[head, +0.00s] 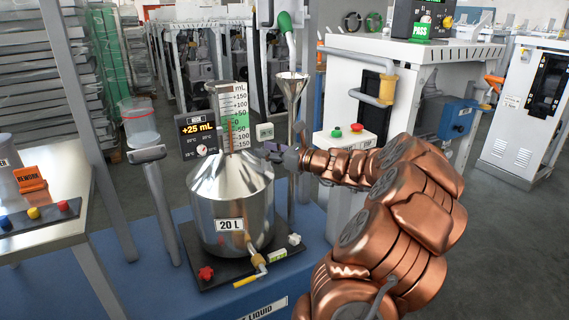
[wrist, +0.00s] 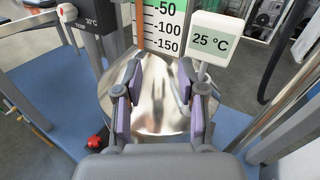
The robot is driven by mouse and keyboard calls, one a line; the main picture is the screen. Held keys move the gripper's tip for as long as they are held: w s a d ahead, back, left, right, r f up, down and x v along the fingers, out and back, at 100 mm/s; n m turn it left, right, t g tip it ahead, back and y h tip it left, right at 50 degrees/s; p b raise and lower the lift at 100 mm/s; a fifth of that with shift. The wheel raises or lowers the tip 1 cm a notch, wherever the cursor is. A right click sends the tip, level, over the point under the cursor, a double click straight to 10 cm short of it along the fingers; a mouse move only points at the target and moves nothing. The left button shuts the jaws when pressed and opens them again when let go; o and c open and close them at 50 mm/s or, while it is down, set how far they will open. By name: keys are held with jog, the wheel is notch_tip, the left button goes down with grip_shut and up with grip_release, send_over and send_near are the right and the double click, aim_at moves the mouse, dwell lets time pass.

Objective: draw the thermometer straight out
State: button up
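The thermometer has a white display head reading 25 °C, seen in the wrist view (wrist: 211,40) at upper right and in the head view (head: 265,131) just above my gripper. A short piece of its stem shows below the head, near my right finger; its lower part is hidden. My gripper (wrist: 160,72) is open, with two purple-padded fingers apart and nothing seen held between them. In the head view my gripper (head: 272,151) is beside the neck of the steel 20 L vessel (head: 232,190). The vessel also shows between the fingers in the wrist view (wrist: 155,105).
A scale plate (head: 240,110) stands up from the vessel's neck. A dark display box (head: 196,133) reading +25 mL is left of it. A steel funnel (head: 291,88) on a tall tube rises close right. A yellow-handled tap (head: 257,262) is at the vessel's foot.

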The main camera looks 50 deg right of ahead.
aim_at(265, 124)
jog(key=s+d+f+m+h, duration=0.2)
jog(key=d, duration=0.3)
jog(key=shift+t, duration=0.3)
jog(key=w+b, duration=0.1)
jog(key=w, duration=0.6)
jog(key=shift+a, duration=0.1)
jog(key=shift+w+r+b, duration=0.15)
jog(key=shift+w+b, duration=0.15)
jog(key=shift+w, duration=0.15)
jog(key=shift+c, duration=0.3)
grip_shut()
jog(key=shift+r, duration=0.15)
jog(key=shift+r+p, duration=5.2)
